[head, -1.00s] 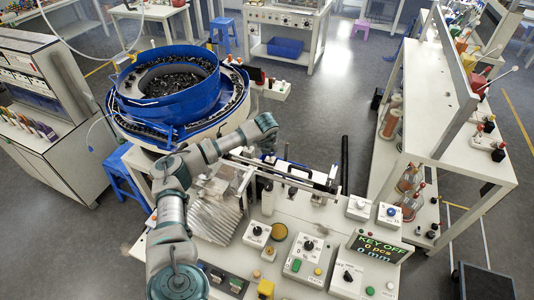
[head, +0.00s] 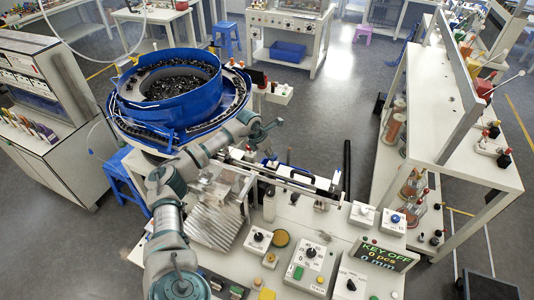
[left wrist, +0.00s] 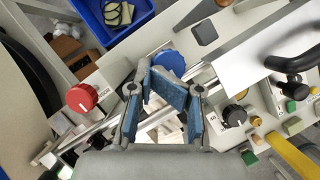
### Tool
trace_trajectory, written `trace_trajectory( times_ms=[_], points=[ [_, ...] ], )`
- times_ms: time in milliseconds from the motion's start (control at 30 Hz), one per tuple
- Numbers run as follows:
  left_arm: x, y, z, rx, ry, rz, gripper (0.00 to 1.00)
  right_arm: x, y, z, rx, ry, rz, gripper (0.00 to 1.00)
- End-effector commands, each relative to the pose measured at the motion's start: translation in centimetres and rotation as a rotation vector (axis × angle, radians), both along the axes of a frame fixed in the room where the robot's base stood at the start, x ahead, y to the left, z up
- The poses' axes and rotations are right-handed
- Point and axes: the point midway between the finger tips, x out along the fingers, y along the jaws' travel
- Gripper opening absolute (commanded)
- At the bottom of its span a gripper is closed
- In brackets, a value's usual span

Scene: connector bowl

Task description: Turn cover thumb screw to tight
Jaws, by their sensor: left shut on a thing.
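A round blue knob (left wrist: 170,62) shows in the left wrist view, just past my left gripper's fingertips. It looks like the cover thumb screw, but no label on it is readable. My left gripper (left wrist: 166,84) has its blue-padded fingers closed in against this knob, and they hide its near side. In the head view my left gripper (head: 262,128) is above the rail, right of the blue bowl (head: 125,95). The knob cannot be made out there. My right gripper is in neither view.
A red knob (left wrist: 82,97) stands left of my fingers and a black knob (left wrist: 234,115) stands right. The rail assembly (head: 300,180) runs below my gripper. The control panel (head: 325,225) has several switches, and its display (head: 384,254) reads KEY OFF.

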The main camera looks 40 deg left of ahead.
Motion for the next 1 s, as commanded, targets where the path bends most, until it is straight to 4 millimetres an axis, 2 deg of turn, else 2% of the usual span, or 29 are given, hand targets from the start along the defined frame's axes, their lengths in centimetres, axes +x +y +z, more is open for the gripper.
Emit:
trace_trajectory(
  times_ms=[33, 400, 900, 933, 1000],
  points=[
    [-0.09, -1.17, -0.79, -0.014, 0.017, -0.046, 0.00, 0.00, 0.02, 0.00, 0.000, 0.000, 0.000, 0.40],
    [-0.09, -1.19, -0.81, -0.013, 0.018, -0.178, 0.00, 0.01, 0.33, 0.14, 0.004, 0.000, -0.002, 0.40],
    [-0.12, -1.26, -0.79, -0.012, 0.020, -0.193, 0.00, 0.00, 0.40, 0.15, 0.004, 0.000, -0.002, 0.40],
    [-0.12, -1.26, -0.79, -0.012, 0.020, -0.193, 0.26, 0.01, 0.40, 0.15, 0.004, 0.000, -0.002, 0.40],
    [-0.11, -1.23, -0.75, -0.013, 0.020, -0.192, 0.43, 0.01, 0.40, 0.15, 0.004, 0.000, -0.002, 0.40]
  ],
)
